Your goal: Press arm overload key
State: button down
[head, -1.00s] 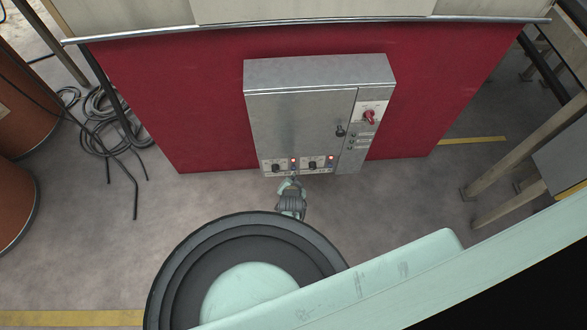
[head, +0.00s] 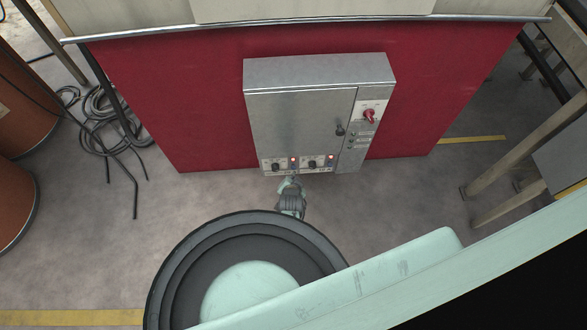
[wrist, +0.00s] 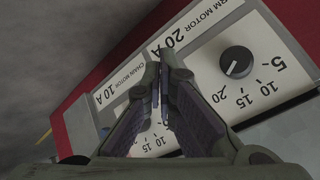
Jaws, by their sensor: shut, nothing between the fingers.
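The grey metal control cabinet (head: 303,115) is mounted on a red wall. Its lower strip (head: 298,166) carries two dark knobs and two small red spots; I cannot tell which of these is the arm overload key. My gripper (head: 289,181) is just below this strip, under its left part. In the wrist view my gripper (wrist: 163,68) is shut and empty, with its fingertips over the labelled panel. A black knob (wrist: 237,61) with a scale from 5 to 20 lies to the right of the fingertips. The fingers hide part of the panel, and I cannot tell whether they touch it.
A red rotary switch (head: 369,116) and a dark handle (head: 340,130) stick out of the cabinet. Black cables (head: 105,125) lie on the floor at left beside brown drums. Wooden legs (head: 525,150) stand at right. The floor before the cabinet is clear.

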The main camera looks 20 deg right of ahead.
jog(key=shift+w, duration=0.15)
jog(key=shift+w+d, duration=0.1)
jog(key=shift+w, duration=0.2)
jog(key=shift+w+d+b, duration=0.15)
jog(key=shift+w+b, duration=0.15)
jog(key=shift+w, duration=0.2)
dwell(0.6)
dwell(0.4)
jog(key=shift+s+a+p, duration=0.2)
jog(key=shift+s+p, duration=0.25)
jog(key=shift+s, duration=0.45)
jog(key=s+p, duration=0.1)
jog(key=s, duration=0.1)
jog(key=s+a, duration=0.1)
jog(key=s, duration=0.2)
jog(key=shift+a+p, duration=0.2)
jog(key=shift+p, duration=0.2)
dwell(0.4)
